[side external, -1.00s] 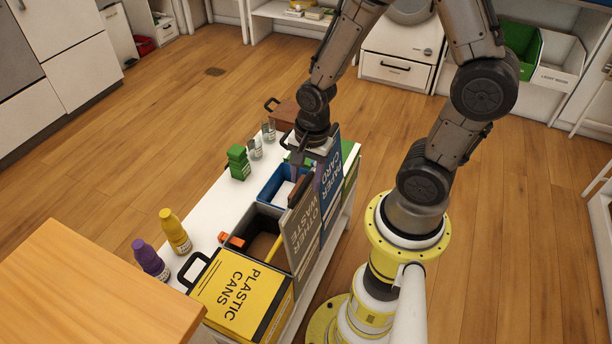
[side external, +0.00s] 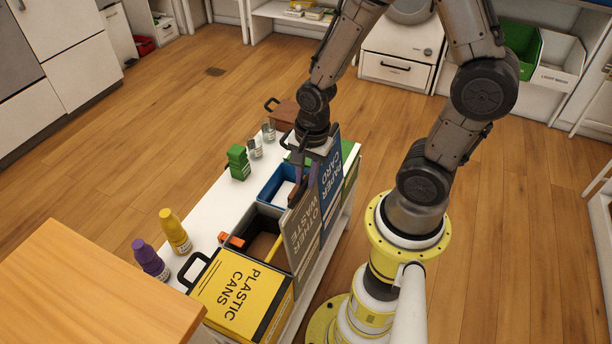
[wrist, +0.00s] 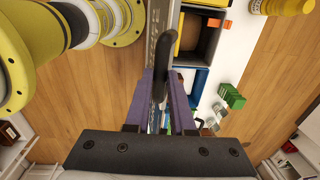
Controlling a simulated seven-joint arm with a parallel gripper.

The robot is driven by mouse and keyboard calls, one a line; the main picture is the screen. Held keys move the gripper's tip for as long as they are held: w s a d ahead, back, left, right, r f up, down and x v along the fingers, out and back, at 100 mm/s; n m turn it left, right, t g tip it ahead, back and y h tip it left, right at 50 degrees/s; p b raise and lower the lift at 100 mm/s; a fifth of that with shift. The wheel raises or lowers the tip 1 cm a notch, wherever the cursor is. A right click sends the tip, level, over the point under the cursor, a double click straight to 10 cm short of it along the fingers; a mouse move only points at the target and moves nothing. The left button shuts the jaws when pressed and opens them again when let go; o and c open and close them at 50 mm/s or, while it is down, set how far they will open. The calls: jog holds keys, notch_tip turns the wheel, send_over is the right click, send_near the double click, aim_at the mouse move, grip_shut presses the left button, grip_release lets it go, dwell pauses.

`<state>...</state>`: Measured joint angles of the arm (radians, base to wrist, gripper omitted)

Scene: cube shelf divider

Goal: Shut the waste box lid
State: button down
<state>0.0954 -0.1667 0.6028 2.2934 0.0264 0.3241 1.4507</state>
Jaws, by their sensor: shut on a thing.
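The waste box (side external: 247,222) is open between the yellow and blue boxes, with a dark, brownish inside. Its grey lid (side external: 304,238), lettered OTHER WASTE, stands upright along the right side. My gripper (side external: 303,194) is at the top edge of this lid. In the wrist view its purple fingers (wrist: 163,88) are shut on the lid's dark handle (wrist: 161,60), one finger on each side. The fingers hide part of the handle.
The yellow PLASTIC CANS lid (side external: 238,292) is shut. The blue PAPER CARD lid (side external: 330,180) stands upright beside the grey one. An orange block (side external: 236,241) lies at the waste box rim. Bottles (side external: 175,231), green blocks (side external: 238,161) and glasses stand on the white top.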

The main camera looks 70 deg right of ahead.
jog(key=shift+w, duration=0.1)
dwell(0.8)
jog(key=shift+w, duration=0.5)
jog(key=w+f+g, duration=0.3)
jog(key=w, duration=0.5)
jog(key=w+f+g, duration=0.3)
jog(key=w, duration=0.5)
jog(key=w+f, duration=0.5)
jog(key=f, duration=0.3)
jog(key=w+f, duration=0.6)
jog(key=f, duration=0.2)
jog(key=shift+w+f, duration=0.25)
jog(key=shift+f, duration=0.05)
jog(key=c, duration=1.5)
grip_release()
jog(key=shift+c, duration=0.2)
jog(key=o, duration=0.8)
jog(key=shift+s+f, duration=0.15)
jog(key=shift+s, duration=0.05)
